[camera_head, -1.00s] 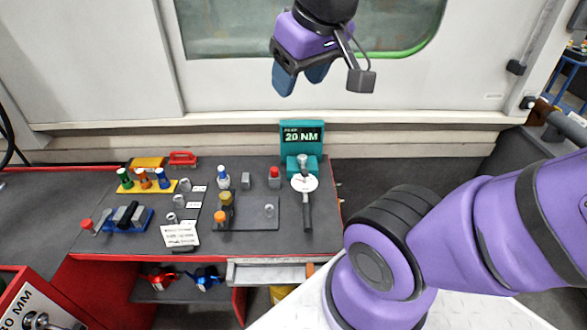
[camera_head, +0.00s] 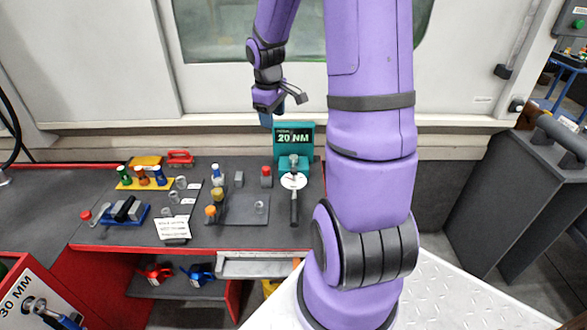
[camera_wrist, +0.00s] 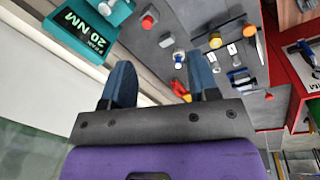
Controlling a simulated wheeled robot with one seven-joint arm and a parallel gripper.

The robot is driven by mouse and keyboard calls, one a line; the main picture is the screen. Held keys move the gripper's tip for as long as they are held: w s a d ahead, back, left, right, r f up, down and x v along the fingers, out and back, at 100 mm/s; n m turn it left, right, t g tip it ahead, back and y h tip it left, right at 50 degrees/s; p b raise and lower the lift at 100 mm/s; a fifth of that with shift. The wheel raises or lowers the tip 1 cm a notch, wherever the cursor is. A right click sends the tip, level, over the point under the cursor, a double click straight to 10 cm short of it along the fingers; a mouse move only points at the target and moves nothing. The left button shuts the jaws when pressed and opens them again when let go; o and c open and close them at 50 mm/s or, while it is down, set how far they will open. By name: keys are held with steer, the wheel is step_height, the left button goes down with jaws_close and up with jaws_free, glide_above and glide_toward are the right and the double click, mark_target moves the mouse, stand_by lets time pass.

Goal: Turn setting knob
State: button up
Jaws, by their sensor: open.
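A teal tester (camera_head: 283,160) with a display reading 20 NM stands at the back right of the workbench. A grey fitting, a white disc (camera_head: 291,181) and a dark-handled tool (camera_head: 294,207) are at its front. A red-topped knob (camera_head: 266,170) on a small grey block is just left of it. I cannot tell which part is the setting knob. My gripper (camera_head: 273,115) is open and empty, above and behind the bench near the display. In the wrist view, the tester (camera_wrist: 92,28) and red-topped knob (camera_wrist: 148,18) lie beyond my blue fingers (camera_wrist: 162,65).
A yellow rack (camera_head: 126,185) with coloured-topped parts, a blue holder (camera_head: 118,214) and a white note (camera_head: 172,229) are on the left of the bench. A wall with a window is close behind my gripper. A dark cabinet (camera_head: 500,190) stands at right.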

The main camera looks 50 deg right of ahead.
steer(key=y, duration=0.1)
glide_toward(294, 169)
steer(key=shift+n+g, duration=0.3)
steer(key=shift+n, duration=0.1)
steer(key=f, duration=0.9)
steer(key=shift+w+d+f, duration=0.1)
steer(key=shift+w+f, duration=0.1)
steer(key=shift+w, duration=0.05)
steer(key=c, duration=0.9)
steer(key=shift+m, duration=0.4)
steer(key=m, duration=0.3)
steer(key=shift+m, duration=2)
